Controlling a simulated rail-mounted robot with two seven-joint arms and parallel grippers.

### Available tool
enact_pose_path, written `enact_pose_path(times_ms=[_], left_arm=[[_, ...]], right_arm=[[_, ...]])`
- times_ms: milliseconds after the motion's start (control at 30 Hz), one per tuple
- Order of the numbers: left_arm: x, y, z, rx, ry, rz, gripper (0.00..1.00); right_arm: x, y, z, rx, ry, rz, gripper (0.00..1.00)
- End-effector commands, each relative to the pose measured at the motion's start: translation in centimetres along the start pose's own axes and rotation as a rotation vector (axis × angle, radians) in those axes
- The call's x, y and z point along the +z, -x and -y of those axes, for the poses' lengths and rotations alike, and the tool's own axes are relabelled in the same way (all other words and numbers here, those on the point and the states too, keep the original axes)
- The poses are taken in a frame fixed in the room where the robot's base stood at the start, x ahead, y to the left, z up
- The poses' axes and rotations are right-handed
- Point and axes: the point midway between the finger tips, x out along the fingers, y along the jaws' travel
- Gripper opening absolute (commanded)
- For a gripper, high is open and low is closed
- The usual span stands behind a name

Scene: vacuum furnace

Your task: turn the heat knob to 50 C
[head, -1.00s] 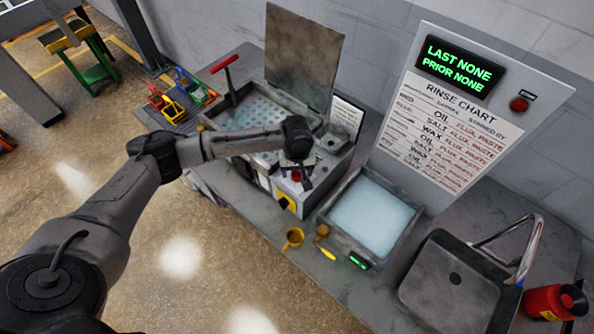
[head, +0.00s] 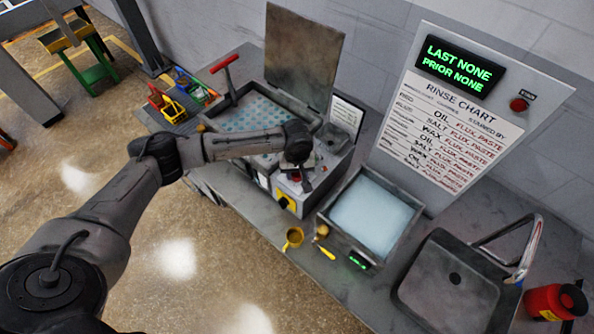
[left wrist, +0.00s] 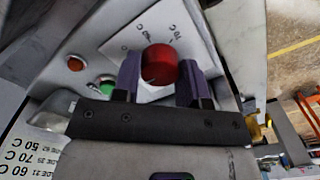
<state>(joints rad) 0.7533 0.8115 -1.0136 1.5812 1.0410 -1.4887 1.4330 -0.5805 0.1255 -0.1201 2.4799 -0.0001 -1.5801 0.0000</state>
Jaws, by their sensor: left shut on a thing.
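The heat knob (left wrist: 159,62) is a red round knob on a white dial plate (left wrist: 175,22) in the left wrist view. The dial's marks are partly hidden and too small to read, so I cannot tell its setting. My left gripper (left wrist: 158,76) has one dark finger on each side of the knob and is shut on it. In the head view my left gripper (head: 301,180) reaches down to the front panel of the bath unit (head: 287,200), mostly covering the knob. My right gripper is not in view.
A label (left wrist: 32,145) lists temperatures. The raised lid (head: 303,55) stands behind the bath.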

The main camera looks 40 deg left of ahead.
Motion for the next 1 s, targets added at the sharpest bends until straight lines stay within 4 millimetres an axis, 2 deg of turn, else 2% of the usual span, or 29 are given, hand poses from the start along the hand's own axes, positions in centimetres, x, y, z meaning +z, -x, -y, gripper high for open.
enact_pose_path(times_ms=[167,367,700,1000], left_arm=[[0.0,0.1,0.0,0.000,-0.005,0.000,0.16],[0.1,0.5,0.0,-0.001,-0.067,0.003,0.16],[0.1,0.6,0.0,-0.001,-0.339,0.005,0.16],[0.0,0.4,0.0,-0.001,-0.594,0.003,0.16]], right_arm=[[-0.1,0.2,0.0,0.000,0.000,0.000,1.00],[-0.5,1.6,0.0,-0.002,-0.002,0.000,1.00],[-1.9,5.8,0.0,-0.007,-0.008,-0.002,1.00],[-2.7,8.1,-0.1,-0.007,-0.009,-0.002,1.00]])
